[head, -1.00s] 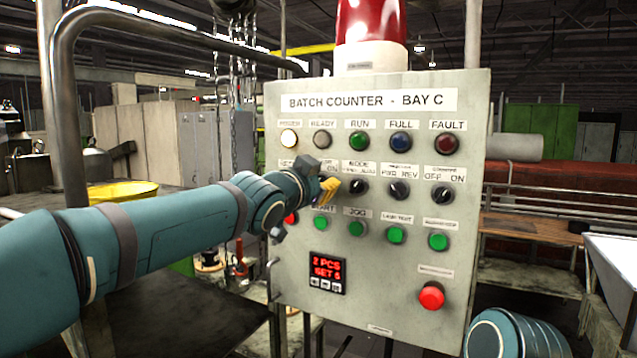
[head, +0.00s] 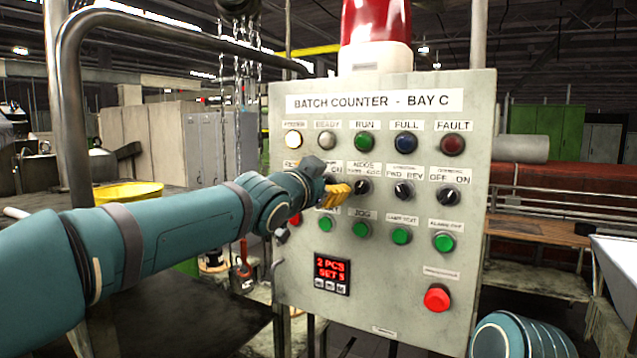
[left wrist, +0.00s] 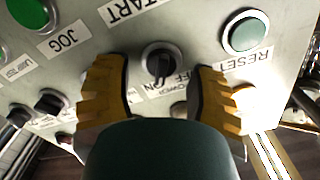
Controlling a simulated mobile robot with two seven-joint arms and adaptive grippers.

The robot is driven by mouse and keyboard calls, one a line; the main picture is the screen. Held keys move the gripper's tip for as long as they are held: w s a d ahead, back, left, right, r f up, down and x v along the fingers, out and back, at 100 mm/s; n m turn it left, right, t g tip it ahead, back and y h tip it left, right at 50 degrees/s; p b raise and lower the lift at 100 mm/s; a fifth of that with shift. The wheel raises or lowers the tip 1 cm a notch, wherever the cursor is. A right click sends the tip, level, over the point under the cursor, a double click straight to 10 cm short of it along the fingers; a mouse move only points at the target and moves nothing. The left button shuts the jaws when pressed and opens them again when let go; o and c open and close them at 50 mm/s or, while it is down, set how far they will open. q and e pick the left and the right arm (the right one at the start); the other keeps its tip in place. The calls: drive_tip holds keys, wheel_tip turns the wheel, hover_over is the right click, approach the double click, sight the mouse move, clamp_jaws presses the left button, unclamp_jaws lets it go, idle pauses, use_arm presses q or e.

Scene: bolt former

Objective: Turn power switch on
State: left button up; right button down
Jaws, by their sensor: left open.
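The power switch (left wrist: 160,64) is a black rotary knob on a grey panel, with OFF and ON labels beside it. It shows in the left wrist view, which sees the panel upside down; I cannot tell which label its bar points to. In the head view my left gripper hides it. My left gripper (head: 339,193) is in front of the panel's switch row. In the left wrist view its two yellow fingers (left wrist: 160,97) are apart, one towards each side of the knob. Whether they touch it is unclear. My right gripper is out of view.
The panel (head: 400,340) carries other knobs, including the mode switch (head: 362,188). Green buttons sit below them, such as the jog button (head: 361,229). A red button (head: 437,297) is at lower right. The white lamp (head: 293,139) is bright. A curved metal pipe (head: 68,120) stands at left.

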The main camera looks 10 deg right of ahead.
use_arm(q)
drive_tip(key=v, duration=1.2)
drive_tip(key=w+a+f+n+g+y+b, duration=0.1)
drive_tip(key=f+n+g, duration=0.1)
drive_tip(key=f, duration=1.1)
drive_tip(key=w+a+f+n+g+y, duration=0.1)
drive_tip(key=a+f+n+g+y, duration=0.15)
drive_tip(key=f, duration=1.05)
drive_tip(key=w+a+f+n+g+y+b, duration=0.1)
drive_tip(key=f+n, duration=0.2)
drive_tip(key=f, duration=1)
drive_tip(key=s+a+f+n+g+y, duration=0.1)
drive_tip(key=s+a+f, duration=0.15)
drive_tip(key=f, duration=0.45)
drive_tip(key=s+a+f+n+g, duration=0.1)
drive_tip(key=s+f+n+g, duration=0.1)
drive_tip(key=s+f, duration=0.35)
drive_tip(key=s+a+f+n+g+y, duration=0.1)
drive_tip(key=s+a+f, duration=0.1)
drive_tip(key=f, duration=0.6)
drive_tip(key=s+a+f+n+g+b, duration=0.1)
drive_tip(key=s+a+f+n+g, duration=0.1)
drive_tip(key=s+f, duration=0.7)
drive_tip(key=s+n+g, duration=0.1)
drive_tip(key=s+n, duration=0.1)
drive_tip(key=s, duration=0.2)
drive_tip(key=shift+a+f, duration=0.3)
drive_tip(key=shift+f, duration=0.05)
